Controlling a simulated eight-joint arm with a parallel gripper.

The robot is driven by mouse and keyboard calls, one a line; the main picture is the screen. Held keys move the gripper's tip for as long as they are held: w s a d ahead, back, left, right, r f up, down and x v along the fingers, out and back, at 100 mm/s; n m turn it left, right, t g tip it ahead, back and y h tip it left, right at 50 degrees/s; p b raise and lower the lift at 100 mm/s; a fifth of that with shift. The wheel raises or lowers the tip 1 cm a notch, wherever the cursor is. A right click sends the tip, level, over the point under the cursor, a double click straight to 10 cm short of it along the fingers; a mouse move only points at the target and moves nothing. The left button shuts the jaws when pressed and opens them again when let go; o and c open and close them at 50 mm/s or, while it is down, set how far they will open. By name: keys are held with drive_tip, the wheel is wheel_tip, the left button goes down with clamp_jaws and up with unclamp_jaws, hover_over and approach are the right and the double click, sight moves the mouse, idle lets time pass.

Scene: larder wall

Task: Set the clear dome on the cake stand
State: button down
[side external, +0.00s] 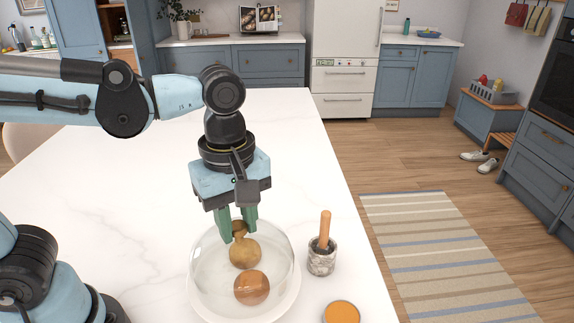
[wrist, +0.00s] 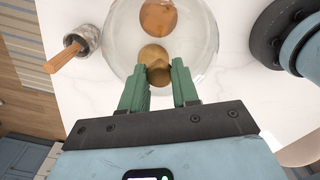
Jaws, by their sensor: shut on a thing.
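The clear dome (side external: 210,262) is a see-through bowl shape with a small brownish knob on top. My gripper (side external: 238,234) points down with its green fingers shut on the knob; in the wrist view the fingers (wrist: 158,84) are on both sides of it. The white cake stand (side external: 293,306) is under the dome, its pale rim showing at the lower right. The dome sits slightly left of the stand in the side view. I cannot tell whether its rim touches the stand. Two round brown baked-looking things (side external: 252,288) show through the dome.
A marble pot with a wooden-handled tool (side external: 322,258) stands just right of the dome. An orange-topped round thing (side external: 342,312) is near the front counter edge. The white counter (side external: 110,190) is clear to the left and behind. Its right edge drops to the floor.

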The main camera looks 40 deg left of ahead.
drive_tip(key=c, duration=0.8)
unclamp_jaws()
drive_tip(key=shift+o, duration=0.2)
wheel_tip(320, 180, up, 12)
drive_tip(key=w+a+f+m+t, duration=0.1)
drive_tip(key=f+m, duration=0.1)
drive_tip(key=w+a+f+m+t, duration=0.1)
drive_tip(key=a+f+m, duration=0.1)
drive_tip(key=a+f+m+t, duration=0.1)
drive_tip(key=a+f+m, duration=0.1)
drive_tip(key=f, duration=0.1)
drive_tip(key=shift+w+a+m+h, duration=0.2)
drive_tip(key=shift+w+m+h, duration=0.1)
drive_tip(key=shift+w+h, duration=0.1)
drive_tip(key=a+f+m+t, duration=0.4)
drive_tip(key=a+f+m, duration=0.2)
drive_tip(key=f+m, duration=0.1)
drive_tip(key=shift+w+a+m+y, duration=0.25)
drive_tip(key=shift+m+y, duration=0.15)
drive_tip(key=shift+m, duration=0.2)
